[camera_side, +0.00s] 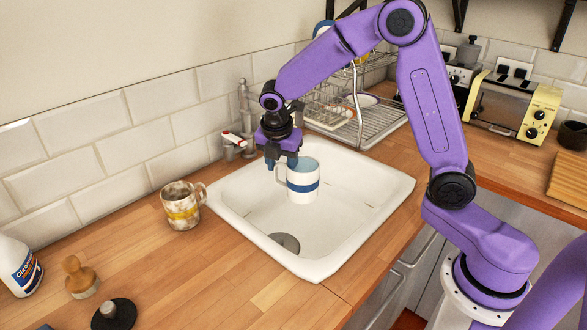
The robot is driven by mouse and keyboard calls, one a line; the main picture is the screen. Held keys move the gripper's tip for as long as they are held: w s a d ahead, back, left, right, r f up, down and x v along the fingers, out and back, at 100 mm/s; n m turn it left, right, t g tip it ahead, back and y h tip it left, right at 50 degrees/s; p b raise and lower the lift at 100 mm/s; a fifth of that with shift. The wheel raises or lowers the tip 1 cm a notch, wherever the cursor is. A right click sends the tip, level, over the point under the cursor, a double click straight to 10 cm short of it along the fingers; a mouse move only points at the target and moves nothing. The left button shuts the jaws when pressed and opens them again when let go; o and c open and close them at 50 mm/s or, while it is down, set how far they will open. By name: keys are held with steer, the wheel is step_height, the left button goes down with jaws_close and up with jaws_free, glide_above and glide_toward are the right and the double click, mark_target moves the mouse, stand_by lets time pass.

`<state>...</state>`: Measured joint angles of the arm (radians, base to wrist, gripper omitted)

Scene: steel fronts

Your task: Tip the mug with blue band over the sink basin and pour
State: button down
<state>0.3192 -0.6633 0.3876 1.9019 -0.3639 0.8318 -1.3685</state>
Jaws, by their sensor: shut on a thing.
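The mug with the blue band (303,185) is white with a blue stripe around it and looks upright. It is over the white sink basin (365,225), with its handle toward the left. My gripper (283,164) is at the mug's left side, pointing down, shut on it near the handle and rim. The fingertips are partly hidden against the mug. The round drain (285,243) shows in the basin, in front of the mug and slightly left.
A stained mug with a yellow band (181,206) stands on the counter left of the sink. The tap (240,140) is behind the basin, and a dish rack (345,120) stands beyond it. A wooden brush (80,278), a dark stopper (113,315) and a cleaner bottle (17,265) are front left.

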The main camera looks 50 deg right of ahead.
steer(key=shift+a+f+g+y, duration=0.15)
steer(key=shift+f+g+y, duration=0.35)
steer(key=shift+y, duration=0.6)
steer(key=shift+f, duration=0.1)
